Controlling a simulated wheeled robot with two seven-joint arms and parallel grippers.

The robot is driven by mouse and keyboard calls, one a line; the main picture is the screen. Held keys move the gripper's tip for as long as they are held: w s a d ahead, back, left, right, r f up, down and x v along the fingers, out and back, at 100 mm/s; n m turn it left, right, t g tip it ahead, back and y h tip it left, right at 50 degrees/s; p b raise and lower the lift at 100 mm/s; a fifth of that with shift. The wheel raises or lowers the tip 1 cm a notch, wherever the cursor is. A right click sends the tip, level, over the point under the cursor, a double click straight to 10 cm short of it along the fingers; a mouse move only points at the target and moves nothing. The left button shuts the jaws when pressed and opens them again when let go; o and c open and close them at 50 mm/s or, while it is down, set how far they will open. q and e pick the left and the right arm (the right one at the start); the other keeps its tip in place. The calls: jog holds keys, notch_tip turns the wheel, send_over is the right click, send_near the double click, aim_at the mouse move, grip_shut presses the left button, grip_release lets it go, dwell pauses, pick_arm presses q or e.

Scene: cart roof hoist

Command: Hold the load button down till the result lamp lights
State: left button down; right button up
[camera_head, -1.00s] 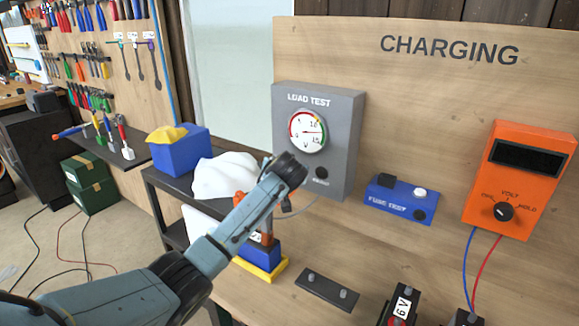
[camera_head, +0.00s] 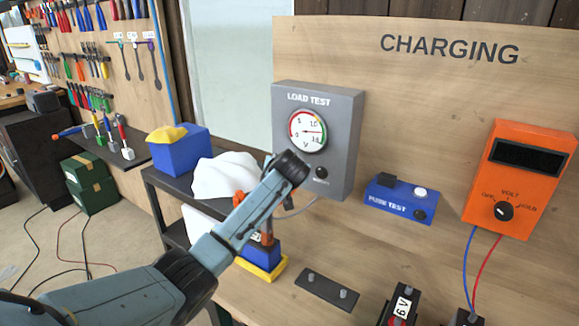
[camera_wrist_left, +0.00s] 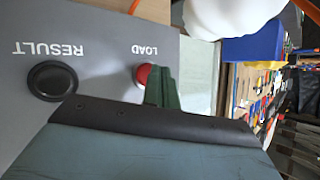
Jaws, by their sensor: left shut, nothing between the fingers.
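The grey load test box (camera_head: 345,130) stands against the wooden panel, with a round gauge (camera_head: 307,131) on its front. Its result lamp (camera_head: 321,173) looks dark; it also shows dark in the left wrist view (camera_wrist_left: 52,80). The red load button (camera_wrist_left: 142,74) shows in the left wrist view, partly covered by my left gripper (camera_wrist_left: 161,87). The gripper is shut and empty, with its dark green fingertips at the button. I cannot tell whether the button is pressed in. In the head view my arm hides the button and fingertips. My right gripper is not in view.
A blue fuse test box (camera_head: 401,199) and an orange meter (camera_head: 520,180) are to the right. A blue bin (camera_head: 180,152) and a white cloth (camera_head: 224,178) are to the left. A dark two-post block (camera_head: 327,290) lies on the bench in front.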

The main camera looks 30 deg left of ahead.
pick_arm(q)
jog(key=shift+w, duration=0.4)
dwell(3.9)
dwell(2.6)
jog(key=shift+s+p, duration=0.75)
jog(key=shift+s, duration=0.1)
jog(key=shift+s+a+p, duration=0.15)
jog(key=shift+s+p, duration=1)
jog(key=shift+s, duration=0.1)
jog(key=shift+s+a+p, duration=0.1)
jog(key=shift+s+p, duration=1.05)
jog(key=shift+s, duration=0.1)
